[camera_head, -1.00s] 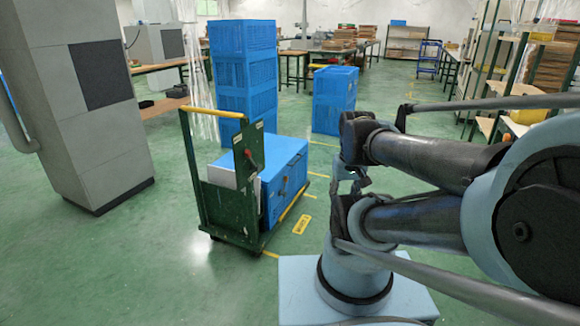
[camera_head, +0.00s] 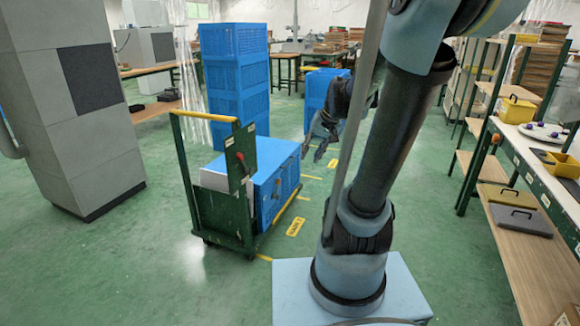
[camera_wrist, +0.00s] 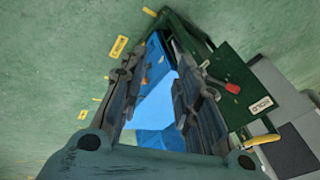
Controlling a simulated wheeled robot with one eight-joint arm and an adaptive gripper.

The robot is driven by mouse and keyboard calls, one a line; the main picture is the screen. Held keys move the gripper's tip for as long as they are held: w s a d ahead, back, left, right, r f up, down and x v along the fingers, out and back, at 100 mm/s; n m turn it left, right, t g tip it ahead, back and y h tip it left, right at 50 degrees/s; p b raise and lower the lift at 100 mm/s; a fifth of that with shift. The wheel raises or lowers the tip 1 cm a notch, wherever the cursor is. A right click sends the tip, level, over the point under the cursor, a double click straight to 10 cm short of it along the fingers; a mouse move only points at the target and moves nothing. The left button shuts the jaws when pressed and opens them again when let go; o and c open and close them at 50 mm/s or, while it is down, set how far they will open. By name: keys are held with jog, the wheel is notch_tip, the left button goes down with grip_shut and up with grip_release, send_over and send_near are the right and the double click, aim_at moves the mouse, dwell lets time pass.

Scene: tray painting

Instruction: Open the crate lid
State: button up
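A blue crate (camera_head: 275,165) sits on a green cart (camera_head: 200,215). Its flat blue top looks closed; I cannot make out a separate lid edge. My gripper (camera_head: 318,145) hangs to the right of the crate and above floor level, apart from it in the head view. In the wrist view my gripper (camera_wrist: 160,62) has its two dark fingers spread, with nothing held. Blue surfaces of the crate (camera_wrist: 156,58) show between and beyond the fingers, beside the green cart panel (camera_wrist: 228,82) with a red knob. The fingers hide part of the crate.
Tall stacked blue crates (camera_head: 235,75) stand behind the cart. A grey cabinet (camera_head: 85,130) is at left. Green floor (camera_head: 150,270) is open in front.

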jog(key=w+f+m+t+y, duration=0.2)
jog(key=w+f, duration=0.2)
jog(key=w, duration=1.2)
jog(key=w+f+m+t+y, duration=0.1)
jog(key=w+f+y, duration=0.15)
jog(key=w, duration=1.45)
jog(key=w+d+f+m+t+y, duration=0.1)
jog(key=w+d+f+m+t, duration=0.15)
jog(key=w+f, duration=0.45)
jog(key=w+d+f+m+t+y, duration=0.1)
jog(key=w+d+f, duration=0.15)
jog(key=f, duration=0.75)
jog(key=w+d+f+m+t+y, duration=0.1)
jog(key=w+d+f+t, duration=0.2)
jog(key=f, duration=0.6)
jog(key=shift+g+h, duration=0.25)
jog(key=shift+g, duration=0.3)
jog(key=x, duration=1.8)
jog(key=shift+w+d+r, duration=0.1)
jog(key=shift+w+d, duration=0.05)
jog(key=shift+w, duration=0.35)
jog(key=shift+s, duration=0.1)
grip_shut()
